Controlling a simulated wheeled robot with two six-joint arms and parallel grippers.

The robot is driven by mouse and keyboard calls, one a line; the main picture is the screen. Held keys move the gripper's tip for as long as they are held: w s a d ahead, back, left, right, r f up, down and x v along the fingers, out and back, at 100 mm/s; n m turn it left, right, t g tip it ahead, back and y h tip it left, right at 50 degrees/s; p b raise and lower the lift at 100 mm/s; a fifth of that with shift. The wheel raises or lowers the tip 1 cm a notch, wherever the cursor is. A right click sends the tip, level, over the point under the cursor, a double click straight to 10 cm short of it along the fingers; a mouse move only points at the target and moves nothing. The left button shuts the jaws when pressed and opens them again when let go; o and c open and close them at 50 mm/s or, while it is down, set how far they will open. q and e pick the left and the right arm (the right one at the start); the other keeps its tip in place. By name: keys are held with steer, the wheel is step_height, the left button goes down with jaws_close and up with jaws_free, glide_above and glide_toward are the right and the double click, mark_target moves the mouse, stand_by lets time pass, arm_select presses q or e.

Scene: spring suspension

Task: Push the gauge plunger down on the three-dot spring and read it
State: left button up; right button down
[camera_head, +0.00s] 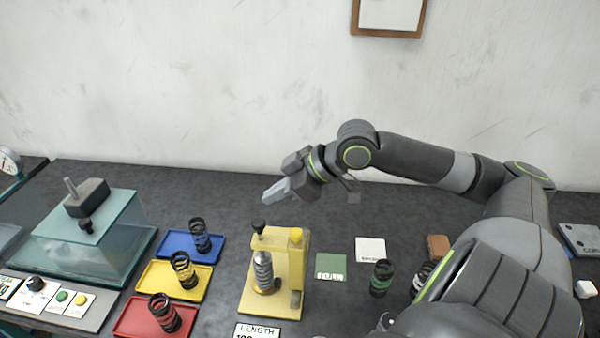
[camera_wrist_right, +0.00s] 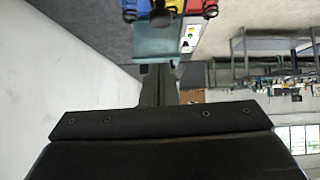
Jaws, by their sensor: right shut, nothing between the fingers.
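The yellow gauge (camera_head: 298,262) stands on the dark table in the head view. Its plunger has a black knob (camera_head: 258,226) at the top. A grey spring (camera_head: 263,270) stands upright in the gauge under the plunger; I cannot make out dots on it. A display labelled LENGTH (camera_head: 258,331) sits in front of the gauge, its number cut off by the frame's bottom edge. My right gripper (camera_head: 272,192) is shut and empty, above and behind the knob, apart from it. Its shut fingers show in the right wrist view (camera_wrist_right: 158,82). My left gripper is not in view.
Blue (camera_head: 171,244), yellow (camera_head: 150,278) and red (camera_head: 127,318) trays, each with a dark spring, lie left of the gauge. A glass box (camera_head: 85,250) stands farther left. The table behind the gauge is clear.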

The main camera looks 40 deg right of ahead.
arm_select(q)
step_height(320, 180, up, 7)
steer(key=p, duration=0.6)
steer(key=shift+p, duration=0.4)
arm_select(e)
steer(key=v, duration=0.7)
steer(key=shift+w+r, duration=0.15)
steer(key=shift+r, duration=0.1)
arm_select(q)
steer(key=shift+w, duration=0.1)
arm_select(e)
steer(key=shift+a, duration=0.1)
